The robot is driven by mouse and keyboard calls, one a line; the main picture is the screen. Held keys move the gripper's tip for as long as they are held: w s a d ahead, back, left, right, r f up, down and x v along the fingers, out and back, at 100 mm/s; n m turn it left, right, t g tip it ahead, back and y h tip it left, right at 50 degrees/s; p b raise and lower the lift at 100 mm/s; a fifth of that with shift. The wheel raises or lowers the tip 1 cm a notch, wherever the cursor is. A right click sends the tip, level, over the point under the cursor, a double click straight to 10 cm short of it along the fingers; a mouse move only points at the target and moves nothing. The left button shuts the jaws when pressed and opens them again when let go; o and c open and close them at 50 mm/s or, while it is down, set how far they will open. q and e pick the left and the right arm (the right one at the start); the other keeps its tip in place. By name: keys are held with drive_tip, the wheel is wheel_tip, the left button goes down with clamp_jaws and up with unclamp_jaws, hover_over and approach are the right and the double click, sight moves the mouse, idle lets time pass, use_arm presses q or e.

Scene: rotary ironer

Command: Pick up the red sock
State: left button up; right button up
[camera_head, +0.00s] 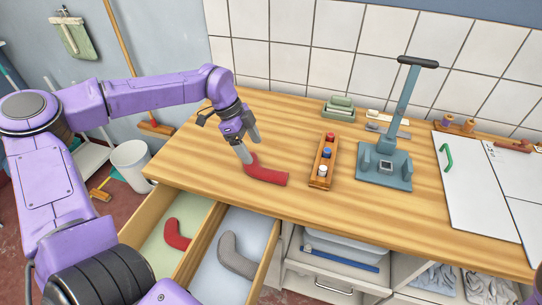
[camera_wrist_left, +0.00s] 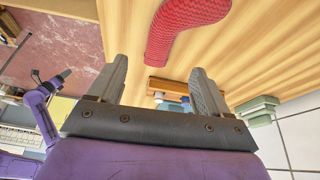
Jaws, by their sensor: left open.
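A red sock (camera_head: 268,173) lies on the wooden tabletop, bent at its left end. In the left wrist view the red sock (camera_wrist_left: 185,25) shows a ribbed knit, beyond the fingertips. My left gripper (camera_head: 250,148) points down at the sock's left end, open. In the wrist view its fingers (camera_wrist_left: 158,68) are apart with nothing between them; I cannot tell whether one touches the sock. Another red sock (camera_head: 175,235) lies in the left open drawer. My right arm shows small in the wrist view, its gripper (camera_wrist_left: 65,73) too small to read.
A grey sock (camera_head: 235,255) lies in the right open drawer. A wooden holder (camera_head: 321,172) with several spools stands right of the tabletop sock. Beyond it are a blue-grey press stand (camera_head: 385,165), green folded items (camera_head: 340,108) and a white board (camera_head: 470,180). A white bin (camera_head: 130,165) stands left.

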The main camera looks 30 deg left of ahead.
use_arm(q)
drive_tip(key=p, duration=0.1)
hover_over(267, 172)
drive_tip(key=s+a, duration=0.2)
drive_tip(key=a, duration=0.1)
drive_tip(key=f, duration=0.4)
drive_tip(key=shift+w+d+f, duration=0.15)
drive_tip(key=shift+w+d, duration=0.1)
drive_tip(key=x, duration=0.1)
drive_tip(key=p+x, duration=0.1)
drive_tip(key=x, duration=0.1)
drive_tip(key=w+x, duration=0.1)
drive_tip(key=x, duration=0.1)
drive_tip(key=shift+f+p, duration=0.1)
drive_tip(key=shift+p, duration=0.3)
drive_tip(key=c, duration=1.1)
